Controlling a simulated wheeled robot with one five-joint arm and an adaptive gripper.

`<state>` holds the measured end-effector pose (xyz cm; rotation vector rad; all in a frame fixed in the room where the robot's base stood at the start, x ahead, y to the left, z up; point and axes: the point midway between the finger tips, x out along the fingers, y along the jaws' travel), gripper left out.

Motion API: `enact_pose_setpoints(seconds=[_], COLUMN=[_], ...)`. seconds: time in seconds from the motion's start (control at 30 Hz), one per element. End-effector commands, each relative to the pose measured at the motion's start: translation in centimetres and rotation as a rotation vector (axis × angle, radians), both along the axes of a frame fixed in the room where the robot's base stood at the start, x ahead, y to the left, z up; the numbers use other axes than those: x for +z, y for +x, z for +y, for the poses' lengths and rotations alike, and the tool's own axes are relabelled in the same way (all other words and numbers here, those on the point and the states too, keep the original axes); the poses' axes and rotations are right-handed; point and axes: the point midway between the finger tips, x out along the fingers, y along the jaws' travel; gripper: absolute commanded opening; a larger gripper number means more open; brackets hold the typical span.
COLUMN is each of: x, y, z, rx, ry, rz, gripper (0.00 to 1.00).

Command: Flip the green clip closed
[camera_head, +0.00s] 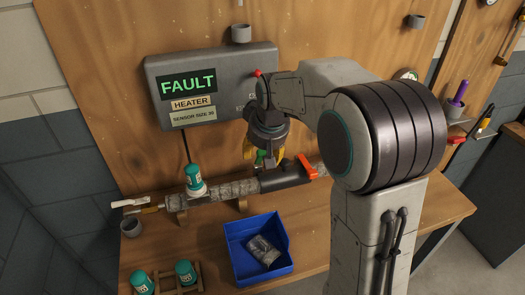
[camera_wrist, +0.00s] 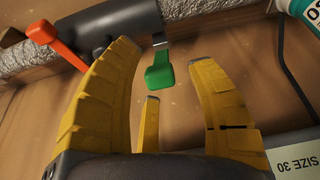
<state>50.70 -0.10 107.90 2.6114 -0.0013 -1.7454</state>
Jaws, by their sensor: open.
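The green clip (camera_wrist: 160,74) hangs from the dark pipe sleeve (camera_wrist: 104,22) on a short metal piece in the wrist view. It stands out from the pipe, apart from the sleeve's body. In the head view only a bit of the green clip (camera_head: 260,156) shows behind my gripper (camera_head: 262,152). In the wrist view my gripper (camera_wrist: 165,62) has its yellow fingers spread, with the green clip seen between and beyond the tips. Nothing is held. I cannot tell whether any finger touches the clip.
A red-orange clip (camera_head: 306,167) sits at the sleeve's right end. The wrapped pipe (camera_head: 232,189) runs along the wooden wall below the FAULT heater box (camera_head: 214,84). A teal-labelled can (camera_head: 195,178) stands at the pipe. A blue bin (camera_head: 236,262) with a grey packet lies on the bench.

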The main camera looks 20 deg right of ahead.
Motion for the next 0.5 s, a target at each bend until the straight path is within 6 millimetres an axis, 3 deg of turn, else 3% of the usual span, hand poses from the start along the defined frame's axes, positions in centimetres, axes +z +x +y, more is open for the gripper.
enact_pose_setpoints(seconds=[0.37, 0.5], x=[-0.30, -0.29], y=[0.11, 0.11], z=[0.00, 0.00], rx=[0.000, 0.000], ry=[0.000, 0.000], rz=[0.000, 0.000], gripper=[0.54, 0.42])
